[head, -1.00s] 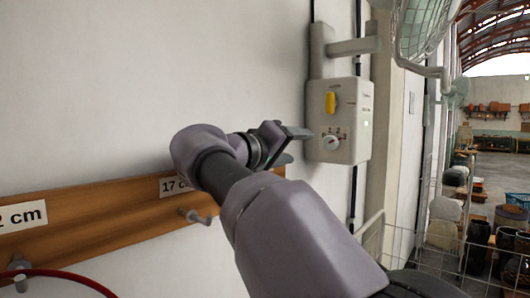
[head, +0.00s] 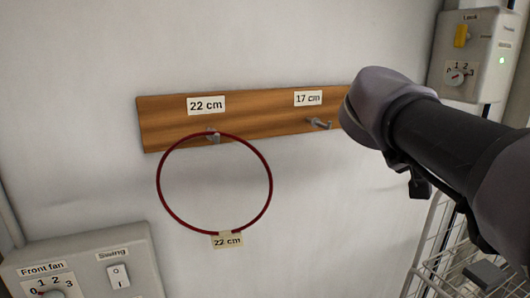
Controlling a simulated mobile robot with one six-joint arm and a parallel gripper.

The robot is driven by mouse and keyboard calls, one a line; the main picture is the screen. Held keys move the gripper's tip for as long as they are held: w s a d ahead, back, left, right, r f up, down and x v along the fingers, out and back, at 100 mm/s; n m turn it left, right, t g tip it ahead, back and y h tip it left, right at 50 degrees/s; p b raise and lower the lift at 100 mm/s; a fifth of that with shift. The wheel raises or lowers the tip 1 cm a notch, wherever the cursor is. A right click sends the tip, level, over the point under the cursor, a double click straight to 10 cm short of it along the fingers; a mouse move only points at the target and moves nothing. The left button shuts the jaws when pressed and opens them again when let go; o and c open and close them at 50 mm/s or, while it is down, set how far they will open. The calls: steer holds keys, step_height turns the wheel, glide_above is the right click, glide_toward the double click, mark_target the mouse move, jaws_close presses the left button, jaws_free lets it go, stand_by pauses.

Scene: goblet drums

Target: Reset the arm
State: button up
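My arm comes in from the right edge, with its grey joint in front of the right end of a wooden rail. A small dark part, seemingly of my gripper (head: 420,185), shows just under the arm. The rest of the gripper is hidden behind the arm, so I cannot tell whether it is open or shut. No held thing shows.
On the wall, the wooden rail (head: 260,118) has 22 cm and 17 cm hooks. A red hoop (head: 271,190) hangs at the 22 cm hook; the 17 cm hook (head: 319,123) is bare. Control boxes sit lower left (head: 85,265) and upper right (head: 478,50). A wire basket (head: 440,250) is lower right.

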steer(key=s+a+f+m+y, duration=0.1)
steer(key=s+a+f+y, duration=0.5)
steer(key=s+a+f, duration=0.4)
steer(key=s+a+f+m+g+y, duration=0.1)
steer(key=s+a+f+y, duration=0.5)
steer(key=s+a+f, duration=0.5)
step_height(320, 180, down, 4)
steer(key=shift+s+r+y, duration=0.1)
steer(key=shift+s+y, duration=0.2)
steer(key=shift+s, duration=0.2)
